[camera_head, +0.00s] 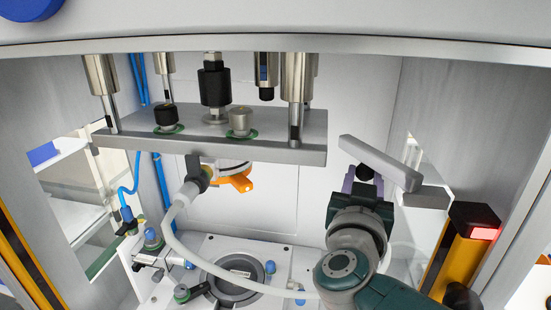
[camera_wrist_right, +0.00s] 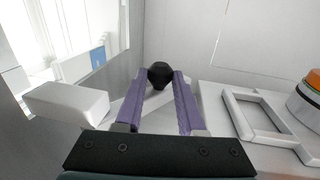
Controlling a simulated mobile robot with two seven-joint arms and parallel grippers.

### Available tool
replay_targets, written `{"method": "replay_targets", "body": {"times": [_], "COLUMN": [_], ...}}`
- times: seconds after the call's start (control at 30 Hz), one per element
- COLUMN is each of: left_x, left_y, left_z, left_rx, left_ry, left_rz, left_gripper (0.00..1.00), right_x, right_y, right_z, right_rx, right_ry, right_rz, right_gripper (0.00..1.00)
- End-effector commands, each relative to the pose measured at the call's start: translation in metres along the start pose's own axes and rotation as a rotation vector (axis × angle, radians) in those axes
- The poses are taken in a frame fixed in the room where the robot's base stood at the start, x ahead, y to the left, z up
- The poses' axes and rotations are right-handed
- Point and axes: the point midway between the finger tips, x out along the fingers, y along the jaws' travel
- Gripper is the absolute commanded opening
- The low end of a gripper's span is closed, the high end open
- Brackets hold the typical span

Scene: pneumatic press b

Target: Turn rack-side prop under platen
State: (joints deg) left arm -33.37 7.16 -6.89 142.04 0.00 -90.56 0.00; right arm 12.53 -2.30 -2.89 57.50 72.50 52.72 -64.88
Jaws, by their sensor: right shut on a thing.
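The rack-side prop appears as a light grey bar (camera_head: 385,163) on the right side of the press, slanting from near the platen's right end down to the right wall. The platen (camera_head: 215,143) is a thick grey plate hung on steel columns. In the head view the bar shows right of the platen, not beneath it. My right gripper (camera_head: 364,180) is shut on the prop's black knob (camera_head: 363,172). The wrist view shows the purple fingers around the black knob (camera_wrist_right: 160,74), with the pale bar (camera_wrist_right: 65,103) passing behind them. My left gripper is not in view.
Below the platen hang an orange part (camera_head: 236,183) and a white hose (camera_head: 172,215). A round grey fixture (camera_head: 240,272) sits on the press bed. A yellow-black post (camera_head: 455,250) with a red light stands at right. The space between platen and bed is partly open.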

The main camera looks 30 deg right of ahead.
Motion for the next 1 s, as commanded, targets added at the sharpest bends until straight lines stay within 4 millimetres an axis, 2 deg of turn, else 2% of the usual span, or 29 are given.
{"method": "replay_targets", "body": {"times": [0.03, 0.23, 0.87, 0.9, 1.0], "left_x": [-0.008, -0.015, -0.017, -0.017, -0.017], "left_y": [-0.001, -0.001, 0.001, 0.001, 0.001], "left_z": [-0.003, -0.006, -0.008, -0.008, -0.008], "left_rx": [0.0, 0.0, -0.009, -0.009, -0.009], "left_ry": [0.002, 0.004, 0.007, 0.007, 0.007], "left_rz": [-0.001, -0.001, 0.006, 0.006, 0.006], "left_gripper": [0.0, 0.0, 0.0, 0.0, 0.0], "right_x": [-0.001, -0.003, -0.004, -0.004, -0.004], "right_y": [0.002, 0.0, -0.002, -0.002, -0.002], "right_z": [-0.003, -0.001, 0.001, 0.001, 0.001], "right_rx": [-0.005, -0.002, 0.0, -0.001, 0.0], "right_ry": [-0.002, 0.0, 0.0, 0.0, 0.0], "right_rz": [-0.024, -0.111, -0.163, -0.162, -0.162], "right_gripper": [0.0, 0.0, 0.0, 0.43, 0.51]}}
